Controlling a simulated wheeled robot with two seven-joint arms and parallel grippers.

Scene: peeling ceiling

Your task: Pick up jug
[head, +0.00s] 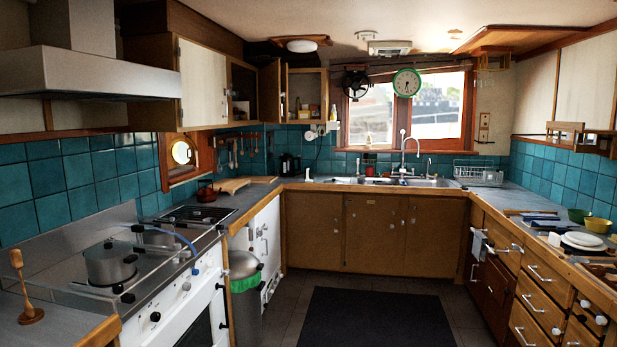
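I cannot pick out a jug with certainty. A dark, upright kettle-like or jug-like vessel (287,163) stands on the counter in the back left corner, small and in shadow. Neither of my grippers shows in the head view, and nothing here is seen held.
A stove with a steel pot (110,264) is at left, with a wooden stand (27,290) nearer. A bin (246,290) stands beyond it. The sink (385,181) is at the back. White plates (583,240) and bowls crowd the right counter. The dark floor mat (366,318) is clear.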

